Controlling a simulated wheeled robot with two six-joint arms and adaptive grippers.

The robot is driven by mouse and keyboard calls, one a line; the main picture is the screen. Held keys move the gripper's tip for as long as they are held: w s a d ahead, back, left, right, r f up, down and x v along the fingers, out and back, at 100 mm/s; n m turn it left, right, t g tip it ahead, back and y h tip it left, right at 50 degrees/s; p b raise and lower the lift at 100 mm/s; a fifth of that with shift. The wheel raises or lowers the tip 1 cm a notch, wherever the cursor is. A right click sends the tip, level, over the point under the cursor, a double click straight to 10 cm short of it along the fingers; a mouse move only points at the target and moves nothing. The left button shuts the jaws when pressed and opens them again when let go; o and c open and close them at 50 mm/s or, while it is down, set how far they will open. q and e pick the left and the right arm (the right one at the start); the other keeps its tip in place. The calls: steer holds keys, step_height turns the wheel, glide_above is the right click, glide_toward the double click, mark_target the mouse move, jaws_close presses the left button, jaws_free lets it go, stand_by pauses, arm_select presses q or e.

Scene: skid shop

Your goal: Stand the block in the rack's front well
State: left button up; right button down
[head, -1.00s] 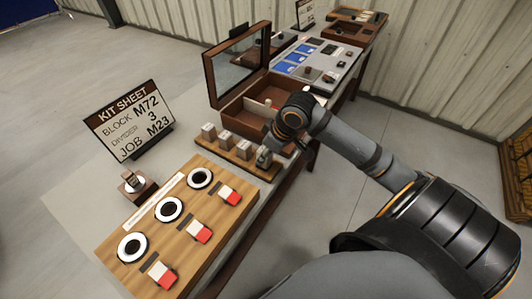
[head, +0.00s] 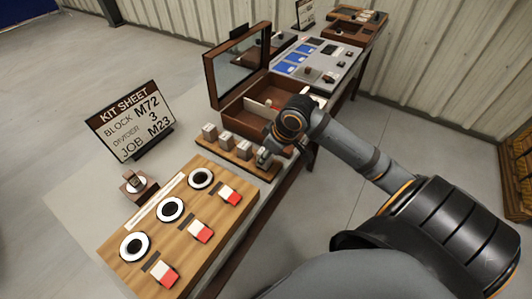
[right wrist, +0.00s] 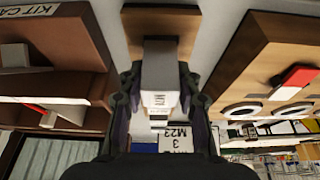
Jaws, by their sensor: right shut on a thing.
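The rack is a wooden strip (head: 238,167) on the bench in the head view, with 3 pale grey blocks (head: 225,139) standing along it. My right gripper (head: 265,156) is at the strip's right end, fingers pointing down. In the right wrist view it is shut on a grey block (right wrist: 160,72) with a white label, one finger on each side. The label is too small to read surely. Part of the wooden strip shows beyond the block in the right wrist view (right wrist: 158,20). I cannot tell whether the held block touches the strip. My left gripper is not in view.
An open brown case (head: 238,108) stands behind the strip. A wooden panel (head: 200,238) with round dials and red-white switches lies in front. A kit sheet (head: 131,120) reading block M72, divider 3, job M23 stands at left, behind a small brown stand (head: 138,187).

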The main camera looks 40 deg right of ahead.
steer(key=shift+f+b, duration=0.4)
steer(key=shift+f, duration=0.25)
stand_by(0.7)
steer(key=c, duration=0.8)
jaws_free()
steer(key=shift+c, duration=0.2)
steer(key=shift+o, duration=0.2)
steer(key=o, duration=0.4)
steer(key=shift+c, duration=0.2)
steer(key=shift+r, duration=0.1)
step_height(320, 180, up, 9)
steer(key=p, duration=1)
